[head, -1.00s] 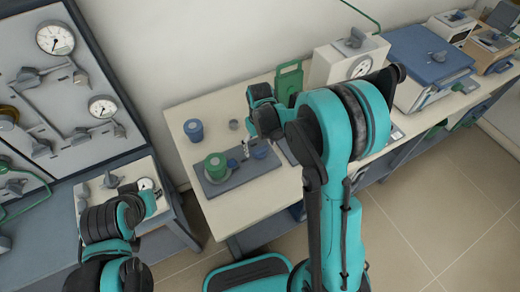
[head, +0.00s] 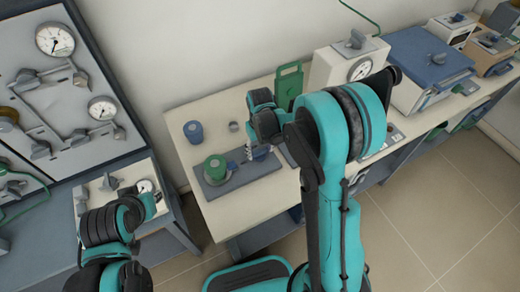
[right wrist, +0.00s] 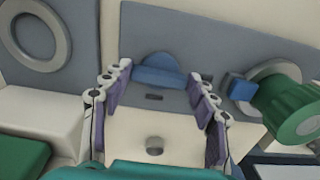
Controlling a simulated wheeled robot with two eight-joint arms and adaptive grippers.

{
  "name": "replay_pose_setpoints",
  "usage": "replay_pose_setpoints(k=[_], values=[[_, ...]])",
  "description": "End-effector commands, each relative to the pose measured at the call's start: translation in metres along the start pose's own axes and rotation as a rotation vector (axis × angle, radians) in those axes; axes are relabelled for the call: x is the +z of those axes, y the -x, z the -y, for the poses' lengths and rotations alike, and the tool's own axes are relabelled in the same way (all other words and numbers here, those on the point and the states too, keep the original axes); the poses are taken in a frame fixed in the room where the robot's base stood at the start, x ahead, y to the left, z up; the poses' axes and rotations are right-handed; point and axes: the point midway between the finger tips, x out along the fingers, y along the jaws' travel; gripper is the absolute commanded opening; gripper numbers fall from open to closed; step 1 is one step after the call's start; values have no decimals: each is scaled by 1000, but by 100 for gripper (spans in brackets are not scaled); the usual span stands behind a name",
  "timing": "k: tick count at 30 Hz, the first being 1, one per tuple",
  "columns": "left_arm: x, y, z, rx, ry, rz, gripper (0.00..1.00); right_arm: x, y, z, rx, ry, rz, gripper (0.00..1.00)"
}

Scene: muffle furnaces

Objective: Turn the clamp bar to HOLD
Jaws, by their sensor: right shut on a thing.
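A blue rounded piece (right wrist: 158,72), which I take to be the clamp bar, stands between the fingertips of my right gripper (right wrist: 158,76) in the right wrist view. The purple-padded fingers are closed on its two sides. In the head view the right gripper (head: 256,152) points down at the blue-grey plate (head: 238,183), beside a green-capped round part (head: 215,166). The gripper hides most of the blue piece there. No HOLD mark is readable. My left gripper (head: 142,200) is at the lower left, partly hidden by its arm; its jaws do not show clearly.
A blue jar (head: 194,131) and a small grey cup (head: 234,126) stand behind the plate. A green upright holder (head: 289,84) and a white gauge box (head: 347,62) stand further back. A gauge panel (head: 60,90) is at left. The bench's front left is clear.

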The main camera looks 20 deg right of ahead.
Motion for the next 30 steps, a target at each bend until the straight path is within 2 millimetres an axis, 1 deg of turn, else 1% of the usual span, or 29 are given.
replay_pose_setpoints(k=[8,30], values=[[2,-2,0,0,0,0,22,0,-1,1,0,-163,0,30],[6,-8,0,0,0,0,22,-1,-1,3,0,-859,0,30]])
